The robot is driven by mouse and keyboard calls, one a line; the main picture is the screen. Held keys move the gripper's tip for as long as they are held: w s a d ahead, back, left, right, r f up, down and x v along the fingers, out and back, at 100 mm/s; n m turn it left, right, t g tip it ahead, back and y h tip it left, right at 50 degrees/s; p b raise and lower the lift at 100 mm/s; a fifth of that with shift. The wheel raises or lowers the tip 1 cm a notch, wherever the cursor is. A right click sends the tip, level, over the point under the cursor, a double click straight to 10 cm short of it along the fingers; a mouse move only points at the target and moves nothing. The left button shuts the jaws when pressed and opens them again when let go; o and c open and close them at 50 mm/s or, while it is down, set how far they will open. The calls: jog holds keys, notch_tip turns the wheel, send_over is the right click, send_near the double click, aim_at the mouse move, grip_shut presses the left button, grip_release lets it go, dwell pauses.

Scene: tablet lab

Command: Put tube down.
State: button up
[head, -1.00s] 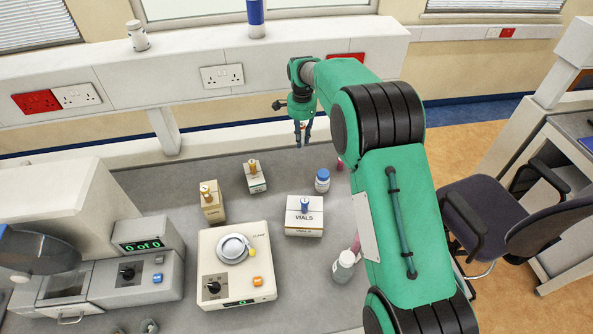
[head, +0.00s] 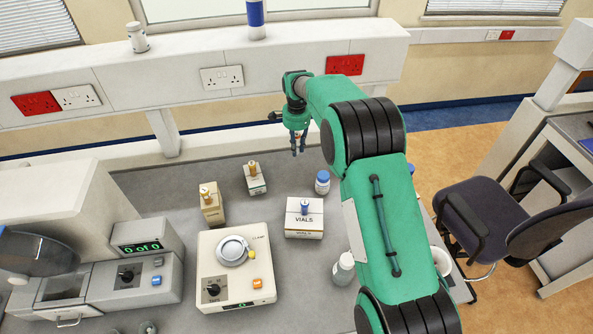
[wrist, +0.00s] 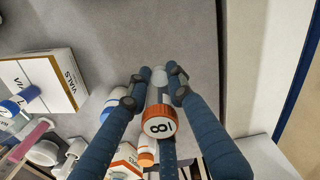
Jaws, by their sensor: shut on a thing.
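My gripper (head: 297,150) hangs pointing down over the back part of the grey bench, behind the VIALS box. I cannot tell whether that end touches the bench. In the head view the tube is mostly hidden by the fingers.
The white VIALS box (head: 304,232) carries a blue-topped vial. A blue-capped bottle (head: 322,182) stands close by.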

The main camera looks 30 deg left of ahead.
jog(key=shift+f, duration=0.15)
send_over(296, 170)
jog(key=shift+w+f, duration=0.2)
jog(key=shift+f, duration=2.8)
jog(key=shift+f, duration=1.85)
jog(key=shift+f, duration=0.15)
jog(key=o, duration=0.8)
notch_tip(296, 170, up, 12)
jog(key=shift+r, duration=0.2)
